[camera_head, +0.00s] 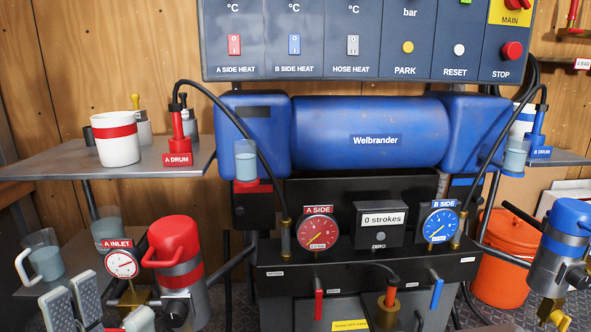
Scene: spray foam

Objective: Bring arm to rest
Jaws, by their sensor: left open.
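My left gripper (73,293) is at the bottom left of the head view. Its two grey ribbed finger pads stand apart, and nothing shows between them. It is just below a clear jug with a white handle (46,262) and left of the A inlet gauge (121,263). A red-topped pump (176,258) stands further right of it. Most of my left arm is outside the picture. My right gripper does not show.
A metal shelf (60,162) at the left holds a white pail with a red band (116,140). The blue Welbrander machine (370,125) fills the centre. An orange bucket (502,268) and a blue-topped pump (566,240) stand at the right.

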